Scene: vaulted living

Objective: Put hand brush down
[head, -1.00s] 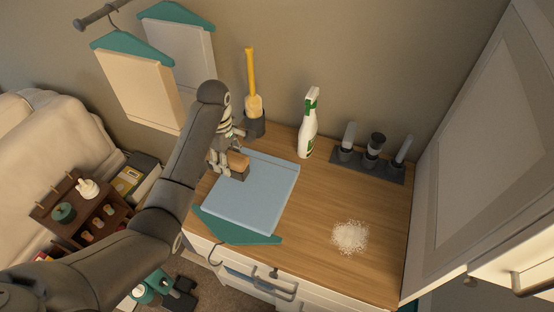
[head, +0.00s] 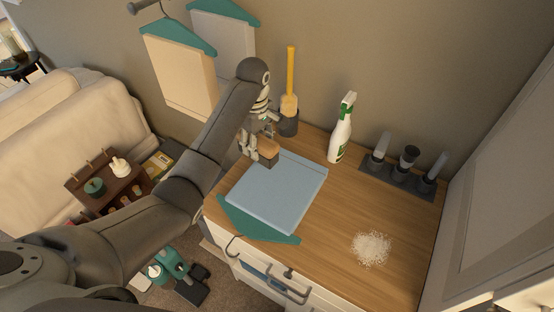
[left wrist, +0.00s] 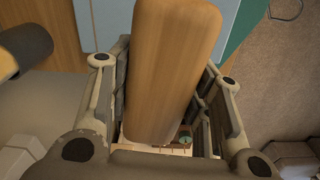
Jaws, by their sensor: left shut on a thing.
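The hand brush (head: 267,153) shows as a wooden block in my left gripper (head: 254,150), at the back left corner of the folded blue cloth on the wooden counter (head: 337,222). Its bristles appear dark and are mostly hidden. In the left wrist view the wooden body of the brush (left wrist: 172,60) stands between the two fingers of my left gripper (left wrist: 160,85), which are shut on it. I cannot tell whether the brush touches the cloth or hangs above it. My right gripper is not in view.
The blue cloth (head: 280,194) lies with a teal hanger (head: 255,226) at the counter's front left. A dark holder (head: 288,124) with a yellow-handled brush, a spray bottle (head: 341,130) and a dark rack (head: 397,178) line the back. White grains (head: 371,248) lie front right; bare wood surrounds them.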

